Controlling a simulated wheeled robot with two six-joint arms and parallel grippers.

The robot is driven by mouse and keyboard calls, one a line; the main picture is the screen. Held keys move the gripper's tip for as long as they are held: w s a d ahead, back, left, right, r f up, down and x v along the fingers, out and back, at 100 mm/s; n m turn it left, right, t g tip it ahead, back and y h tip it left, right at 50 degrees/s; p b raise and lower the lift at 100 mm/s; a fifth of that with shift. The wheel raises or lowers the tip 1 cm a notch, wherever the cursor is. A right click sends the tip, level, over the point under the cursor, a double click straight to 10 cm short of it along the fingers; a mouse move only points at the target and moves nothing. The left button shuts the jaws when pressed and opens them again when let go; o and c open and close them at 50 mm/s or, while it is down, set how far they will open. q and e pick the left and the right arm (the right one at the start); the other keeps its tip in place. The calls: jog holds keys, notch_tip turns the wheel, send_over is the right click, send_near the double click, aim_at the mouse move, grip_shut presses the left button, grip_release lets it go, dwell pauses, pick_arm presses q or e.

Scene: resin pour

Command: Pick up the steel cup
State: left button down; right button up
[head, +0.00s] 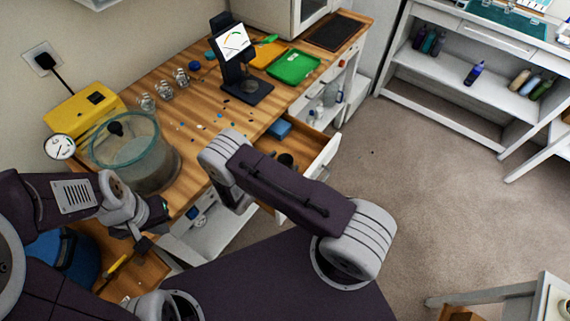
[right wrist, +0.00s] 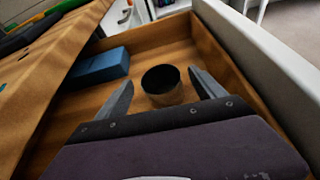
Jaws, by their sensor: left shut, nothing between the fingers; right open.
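The steel cup (right wrist: 162,86) stands upright in an open wooden drawer, its dark round mouth facing up. In the head view the cup (head: 286,160) shows small inside the drawer (head: 316,160), just beyond my right arm. My right gripper (right wrist: 160,78) is open, its two fingers on either side of the cup with visible gaps. Nothing is held in it. In the head view my right arm hides most of that gripper. My left gripper (head: 145,240) is shut and empty, at the left beside the workbench front, far from the cup.
A blue box (right wrist: 98,68) lies in the drawer left of the cup. The drawer's white front (right wrist: 250,60) rises close on the right. On the bench (head: 205,125) stand a glass chamber (head: 135,150), small jars (head: 165,91), a dark display stand (head: 245,88) and a green tray (head: 294,66).

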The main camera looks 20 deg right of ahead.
aim_at(289, 157)
jog(key=x, duration=0.4)
jog(key=shift+w+d+f, duration=0.15)
jog(key=shift+d+f, duration=0.05)
jog(key=shift+d, duration=0.1)
jog(key=shift+a, duration=0.1)
jog(key=shift+c, duration=0.7)
jog(key=c, duration=1.3)
notch_tip(289, 157, up, 10)
jog(key=shift+r+p, duration=0.1)
jog(key=shift+p, duration=0.25)
